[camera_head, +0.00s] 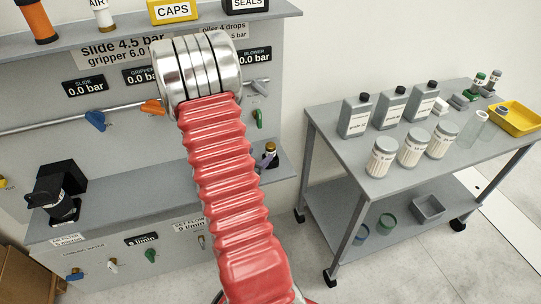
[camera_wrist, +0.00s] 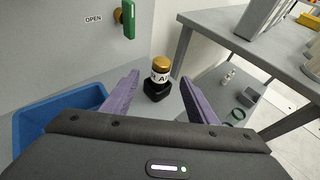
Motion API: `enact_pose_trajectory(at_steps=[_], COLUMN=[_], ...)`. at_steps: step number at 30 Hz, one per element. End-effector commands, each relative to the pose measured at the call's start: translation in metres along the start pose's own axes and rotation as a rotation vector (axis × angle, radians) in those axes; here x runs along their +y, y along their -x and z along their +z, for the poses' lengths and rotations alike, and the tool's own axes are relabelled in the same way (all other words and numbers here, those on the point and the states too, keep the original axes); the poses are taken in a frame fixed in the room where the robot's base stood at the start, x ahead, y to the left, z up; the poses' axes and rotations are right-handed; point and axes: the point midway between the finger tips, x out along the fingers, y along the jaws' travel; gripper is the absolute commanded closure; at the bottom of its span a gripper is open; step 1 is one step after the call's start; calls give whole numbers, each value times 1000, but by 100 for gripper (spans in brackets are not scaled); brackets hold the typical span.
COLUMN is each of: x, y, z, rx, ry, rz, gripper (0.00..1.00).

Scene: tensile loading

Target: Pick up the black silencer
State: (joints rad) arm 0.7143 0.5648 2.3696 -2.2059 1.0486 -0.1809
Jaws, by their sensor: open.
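In the wrist view, a small upright item with a brass-coloured top, a white label and a black lower part (camera_wrist: 159,73) stands on a grey shelf. It may be the black silencer; the label is only partly readable. It also shows small in the head view (camera_head: 270,149), right of my arm. My gripper (camera_wrist: 161,76) is open, its two purple fingers spread left and right of the item, which appears between and beyond the tips. Nothing is held. In the head view my red-sleeved arm covers most of the gripper.
A green lever (camera_wrist: 128,19) marked OPEN is on the panel above. A blue bin (camera_wrist: 30,124) lies to the left. A grey cart (camera_head: 340,163) with bottles and jars stands at right. A black device (camera_head: 60,192) sits on the lower shelf at left.

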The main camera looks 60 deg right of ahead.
Motion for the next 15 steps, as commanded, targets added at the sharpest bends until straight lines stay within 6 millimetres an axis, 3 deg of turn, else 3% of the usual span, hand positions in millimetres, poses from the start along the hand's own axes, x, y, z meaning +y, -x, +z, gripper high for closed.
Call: enact_pose_trajectory(at_steps=[9, 15], x=[-1, 0], y=[-47, -54], z=[0, 0], rx=[1, 0], ry=[-1, 0], rz=[-3, 0], gripper=[47, 47])
